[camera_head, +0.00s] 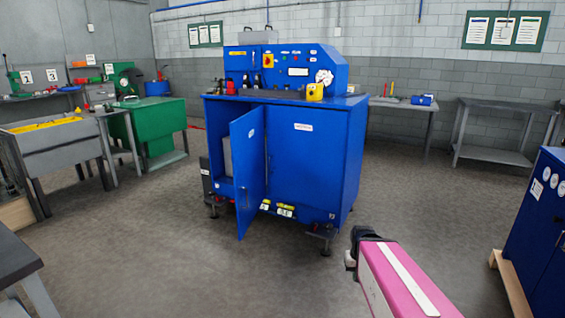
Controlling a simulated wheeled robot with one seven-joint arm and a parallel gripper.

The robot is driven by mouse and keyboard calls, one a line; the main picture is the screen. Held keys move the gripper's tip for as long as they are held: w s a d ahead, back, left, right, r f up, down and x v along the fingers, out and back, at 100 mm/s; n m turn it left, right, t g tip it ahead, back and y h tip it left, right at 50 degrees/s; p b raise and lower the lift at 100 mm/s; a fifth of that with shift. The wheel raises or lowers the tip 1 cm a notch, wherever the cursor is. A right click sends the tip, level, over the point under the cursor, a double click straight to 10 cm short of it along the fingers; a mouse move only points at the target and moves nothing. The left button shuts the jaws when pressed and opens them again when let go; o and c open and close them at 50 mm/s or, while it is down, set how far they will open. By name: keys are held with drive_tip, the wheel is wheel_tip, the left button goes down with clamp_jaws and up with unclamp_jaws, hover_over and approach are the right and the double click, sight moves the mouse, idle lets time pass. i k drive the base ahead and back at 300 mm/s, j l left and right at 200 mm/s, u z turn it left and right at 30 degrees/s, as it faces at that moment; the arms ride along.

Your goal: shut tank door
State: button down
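The blue cabinet (315,165) of a hose-crimping-type machine stands in the middle of the room. Its left door (248,170), blue with a small round label, stands open and swings out toward me. A dark opening shows to the left of it, partly hidden by the door. The right front panel is closed. My arm, pink with a white stripe, comes in from the lower right. Its dark end with my gripper (352,262) is in front of the cabinet's right side, apart from the door. The fingers are too small and hidden to read.
A green tank (158,128) and a grey bin with yellow inside (48,138) stand at the left. A blue cabinet on a wooden pallet (538,240) is at the right edge. A grey table (500,108) stands at the back right. The floor before the open door is clear.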

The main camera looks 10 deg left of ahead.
sight(246, 132)
drive_tip(key=u, duration=0.8)
